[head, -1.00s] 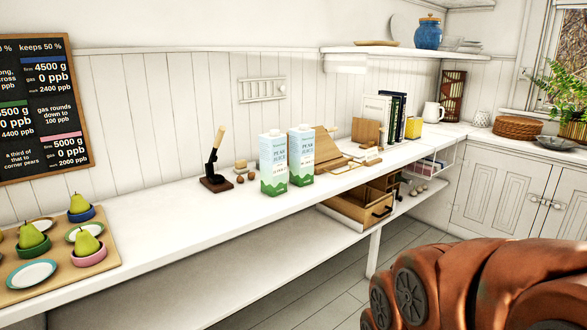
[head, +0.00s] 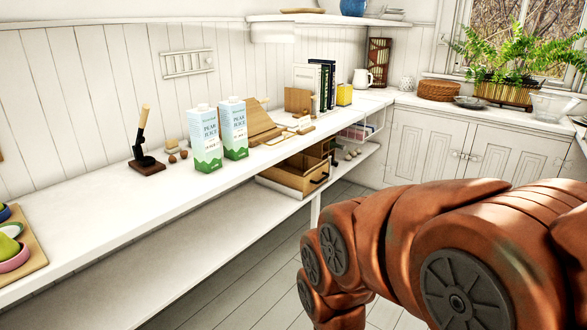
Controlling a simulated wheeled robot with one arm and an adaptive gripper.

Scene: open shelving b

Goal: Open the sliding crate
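The sliding crate (head: 288,184) is a light wooden box with a dark handle (head: 319,179) on its front. It sits on the lower shelf, under the white countertop, right of the middle of the head view. It sticks out a little past the counter edge. The counter hides its top rear part, so I cannot tell how far it is drawn out. My orange-brown arm fills the lower right of the view, apart from the crate. My gripper does not show.
Two pear juice cartons (head: 206,139) stand on the counter (head: 95,208) above and left of the crate. Small jars or eggs (head: 352,153) lie on the lower shelf to its right. A white counter leg (head: 315,208) stands below the crate. The floor (head: 255,255) in front is clear.

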